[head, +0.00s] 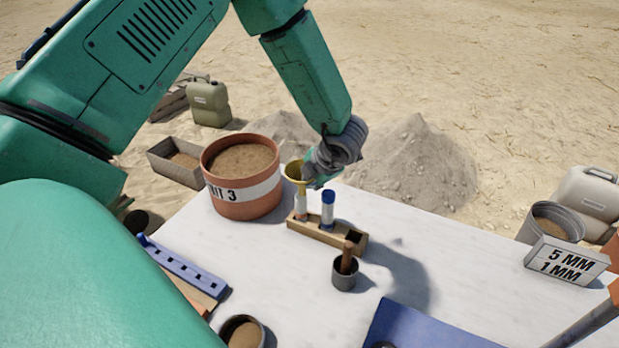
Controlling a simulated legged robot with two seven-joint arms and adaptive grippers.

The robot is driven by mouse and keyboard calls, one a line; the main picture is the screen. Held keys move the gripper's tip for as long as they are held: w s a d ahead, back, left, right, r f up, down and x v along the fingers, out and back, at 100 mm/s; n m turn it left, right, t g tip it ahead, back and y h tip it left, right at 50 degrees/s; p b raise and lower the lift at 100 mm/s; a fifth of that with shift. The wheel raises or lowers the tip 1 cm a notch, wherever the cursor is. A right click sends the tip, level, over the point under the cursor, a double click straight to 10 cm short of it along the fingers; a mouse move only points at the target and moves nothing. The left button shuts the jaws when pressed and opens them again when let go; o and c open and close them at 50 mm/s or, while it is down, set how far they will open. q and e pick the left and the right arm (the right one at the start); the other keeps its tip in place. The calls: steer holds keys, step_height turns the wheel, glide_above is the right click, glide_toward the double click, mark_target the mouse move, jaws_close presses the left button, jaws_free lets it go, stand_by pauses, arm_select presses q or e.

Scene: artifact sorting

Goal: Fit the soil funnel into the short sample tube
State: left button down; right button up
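The yellow soil funnel (293,171) is over the short sample tube (301,207), a pale tube at the left end of a wooden rack (325,233). Its lower end meets or nearly meets the tube's mouth; I cannot tell whether it is inside. My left gripper (312,177) reaches from above right, shut on the funnel's right side; its fingertips are partly hidden. A taller blue-capped tube (328,209) stands beside the short one. My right gripper is not in view.
A soil-filled bucket (247,208) stands left of the rack. A dark cup (344,276) with a brown handle is in front. A blue holed strip (182,267), a blue panel (425,330) and a 5 MM/1 MM sign (566,264) lie around. The table's right middle is clear.

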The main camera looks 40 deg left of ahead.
arm_select(q)
steer(key=shift+a+f, duration=0.2)
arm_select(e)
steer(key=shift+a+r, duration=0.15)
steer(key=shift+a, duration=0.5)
arm_select(q)
steer(key=shift+d+r, duration=0.15)
steer(key=shift+d, duration=0.3)
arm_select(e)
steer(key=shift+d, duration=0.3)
arm_select(q)
steer(key=shift+d, duration=0.15)
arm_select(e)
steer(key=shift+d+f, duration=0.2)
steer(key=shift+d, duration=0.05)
arm_select(q)
steer(key=shift+b+x, duration=0.5)
steer(key=shift+x, duration=0.5)
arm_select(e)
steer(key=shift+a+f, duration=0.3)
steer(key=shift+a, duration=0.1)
arm_select(q)
steer(key=shift+s+d+f+b, duration=0.1)
steer(key=shift+d+f+b, duration=0.25)
steer(key=shift+d+f, duration=0.05)
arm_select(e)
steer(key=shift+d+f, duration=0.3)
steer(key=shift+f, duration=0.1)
